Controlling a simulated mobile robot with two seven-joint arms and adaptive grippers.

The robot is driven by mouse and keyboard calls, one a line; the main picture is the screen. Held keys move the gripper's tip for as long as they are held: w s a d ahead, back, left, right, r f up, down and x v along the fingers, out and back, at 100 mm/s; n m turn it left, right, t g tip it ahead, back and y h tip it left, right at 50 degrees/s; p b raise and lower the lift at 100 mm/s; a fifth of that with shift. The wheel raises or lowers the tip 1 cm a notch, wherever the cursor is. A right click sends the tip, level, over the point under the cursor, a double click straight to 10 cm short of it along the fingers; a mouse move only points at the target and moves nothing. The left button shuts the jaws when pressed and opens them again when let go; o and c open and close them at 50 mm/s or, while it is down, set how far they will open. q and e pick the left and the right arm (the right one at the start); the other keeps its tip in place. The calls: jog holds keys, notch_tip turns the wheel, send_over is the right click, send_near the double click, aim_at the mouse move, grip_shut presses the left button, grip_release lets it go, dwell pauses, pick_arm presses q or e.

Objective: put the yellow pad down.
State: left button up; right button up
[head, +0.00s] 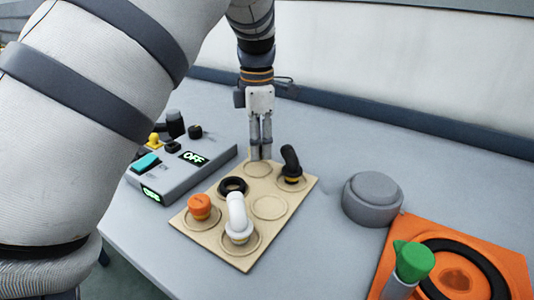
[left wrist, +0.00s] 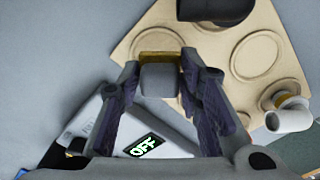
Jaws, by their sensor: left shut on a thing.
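My left gripper (head: 261,155) points down at the back corner of the beige board (head: 225,240), close above an outlined circle (head: 257,169). In the left wrist view the left gripper (left wrist: 161,82) is shut on a grey block with a dull yellow edge (left wrist: 160,56), which I take to be the yellow pad. The pad overlaps the board's corner in that view. In the head view I cannot make the pad out, and whether it touches the board is unclear. My right gripper is not in view.
A grey control box (head: 180,168) reading OFF stands left. A grey round lid (head: 372,199) and orange plate (head: 508,262) lie right.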

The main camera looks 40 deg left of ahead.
pick_arm(q)
notch_tip(320, 180, down, 3)
jog(key=shift+w+a+f, duration=0.1)
jog(key=shift+f, duration=0.05)
jog(key=shift+f, duration=0.2)
jog(key=o, duration=1)
jog(key=shift+o, duration=0.2)
notch_tip(320, 180, up, 11)
jog(key=shift+r+p, duration=0.15)
jog(key=shift+p, duration=0.5)
jog(key=shift+r, duration=0.55)
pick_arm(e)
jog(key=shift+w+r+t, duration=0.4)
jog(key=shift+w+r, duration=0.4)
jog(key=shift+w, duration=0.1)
